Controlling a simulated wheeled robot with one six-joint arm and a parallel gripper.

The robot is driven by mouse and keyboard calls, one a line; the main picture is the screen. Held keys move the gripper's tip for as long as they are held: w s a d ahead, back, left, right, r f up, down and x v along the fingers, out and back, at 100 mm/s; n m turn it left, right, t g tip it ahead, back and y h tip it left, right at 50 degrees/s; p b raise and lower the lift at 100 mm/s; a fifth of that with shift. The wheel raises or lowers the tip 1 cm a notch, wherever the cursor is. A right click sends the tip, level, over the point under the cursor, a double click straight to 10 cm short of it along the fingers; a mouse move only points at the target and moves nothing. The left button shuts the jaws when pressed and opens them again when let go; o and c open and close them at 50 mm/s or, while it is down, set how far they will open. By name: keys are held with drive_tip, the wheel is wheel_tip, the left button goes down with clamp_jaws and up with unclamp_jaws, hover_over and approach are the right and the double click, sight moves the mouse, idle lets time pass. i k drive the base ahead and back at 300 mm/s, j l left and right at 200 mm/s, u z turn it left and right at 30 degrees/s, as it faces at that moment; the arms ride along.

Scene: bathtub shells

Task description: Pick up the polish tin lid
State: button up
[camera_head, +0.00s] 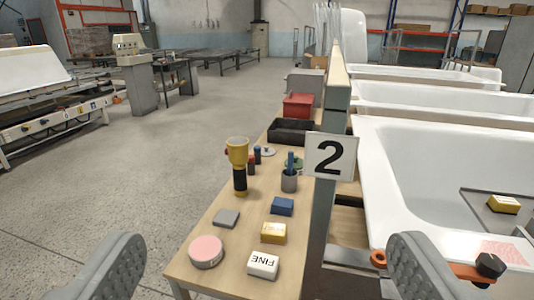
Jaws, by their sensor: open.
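A round tin with a pink top (206,250) stands at the near left corner of a narrow wooden bench; I cannot tell whether the pink is a lid or polish inside. Farther back lie a small pale disc (268,151) and a green-topped round piece (294,162), partly hidden by a grey cup. Which of these is the polish tin lid is not clear. My gripper (267,242) is open and empty, its two grey padded fingers wide apart at the bottom left and right of the picture. The near part of the bench shows between them.
The bench (205,278) also holds a white FINE block (263,265), yellow block (273,232), blue block (282,206), grey block (226,218), yellow-black torch (238,165), cup (289,182) and black tray (291,131). A post with a "2" sign (330,157) and bathtubs (380,200) stand right.

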sight(266, 151)
drive_tip(key=i+j+u, duration=0.2)
drive_tip(key=j+u, duration=0.2)
drive_tip(key=j, duration=0.15)
drive_tip(key=i+j+u, duration=0.75)
drive_tip(key=j, duration=0.2)
drive_tip(key=i+j+u, duration=0.4)
drive_tip(key=i+z, duration=0.25)
drive_tip(key=i, duration=0.2)
drive_tip(key=i+j+z, duration=0.2)
drive_tip(key=i, duration=0.2)
drive_tip(key=i+l+z, duration=0.2)
drive_tip(key=i+z, duration=0.25)
drive_tip(key=i+l+z, duration=0.1)
drive_tip(key=i+z, duration=0.2)
drive_tip(key=z, duration=0.15)
drive_tip(key=i+z, duration=0.45)
drive_tip(key=i+j+z, duration=0.25)
drive_tip(key=z, duration=0.15)
drive_tip(key=i+l+z, duration=0.1)
drive_tip(key=i+z, duration=0.5)
drive_tip(key=z, duration=0.15)
drive_tip(key=i+j+z, duration=0.1)
drive_tip(key=i+z, duration=0.25)
